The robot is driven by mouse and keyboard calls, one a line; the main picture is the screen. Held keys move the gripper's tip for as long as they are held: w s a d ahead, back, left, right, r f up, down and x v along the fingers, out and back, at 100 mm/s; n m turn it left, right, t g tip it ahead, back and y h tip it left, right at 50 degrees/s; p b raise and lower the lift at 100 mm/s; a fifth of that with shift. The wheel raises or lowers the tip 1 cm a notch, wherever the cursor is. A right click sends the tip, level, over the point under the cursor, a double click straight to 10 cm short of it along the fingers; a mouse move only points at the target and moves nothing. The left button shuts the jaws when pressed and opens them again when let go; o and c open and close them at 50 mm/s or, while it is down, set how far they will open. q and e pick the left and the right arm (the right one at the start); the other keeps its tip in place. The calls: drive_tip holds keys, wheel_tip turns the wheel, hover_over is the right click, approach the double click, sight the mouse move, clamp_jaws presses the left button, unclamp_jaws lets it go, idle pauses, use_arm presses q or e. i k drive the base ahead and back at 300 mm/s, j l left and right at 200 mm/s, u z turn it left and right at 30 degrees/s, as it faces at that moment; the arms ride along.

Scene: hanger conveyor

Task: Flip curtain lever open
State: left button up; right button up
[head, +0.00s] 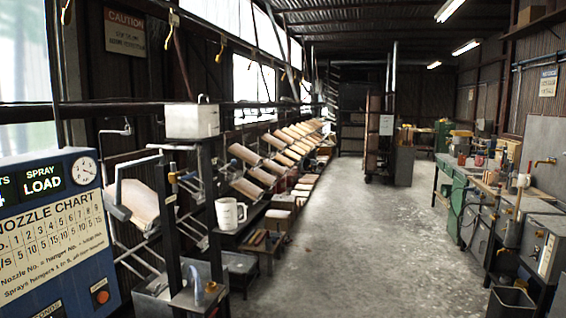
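A lever with a rounded blue-grey handle (197,285) stands roughly upright on a small metal bracket plate (187,302) at the bottom, left of centre. It looks like the curtain lever, but I cannot tell for sure. A small brass-coloured fitting (211,287) is beside it. A bent metal rod (115,131) shows higher up at the left, by the rack. No curtain is clearly recognisable. Neither of my grippers is in view.
A blue spray-load panel (55,235) fills the left edge. Dark posts carry a white box (192,120); a white mug (230,213) stands on a ledge. Hangers with pale boards (245,154) run back along the left. The concrete floor (345,240) is clear; a workbench (470,172) lines the right.

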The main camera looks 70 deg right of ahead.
sight(227, 166)
drive_tip(key=z, duration=2.05)
drive_tip(key=i+l+z, duration=0.15)
drive_tip(key=i, duration=1.05)
drive_tip(key=i+l+z, duration=0.1)
drive_tip(key=i, duration=1.1)
